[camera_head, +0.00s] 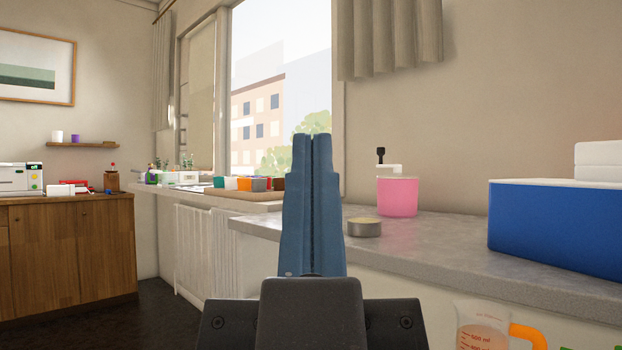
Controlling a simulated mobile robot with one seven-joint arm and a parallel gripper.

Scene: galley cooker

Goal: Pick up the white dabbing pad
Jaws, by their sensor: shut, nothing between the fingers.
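My gripper (312,140) stands upright in the middle of the head view, its two blue fingers pressed together and empty. It is in front of the window and hides part of the counter's left end. I cannot make out a white dabbing pad for certain. Two white slabs (598,163) are stacked above the blue box at the right edge, cut off by the frame; I cannot tell if either is the pad. Small white items also show far off on the left, too small to tell apart.
The grey counter (440,243) carries a shallow tin (364,228), a pink container (398,197) and a blue box (555,228). A measuring jug (482,328) with an orange handle is low at the right. A windowsill (215,198) with small items and a wooden cabinet (70,250) are left.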

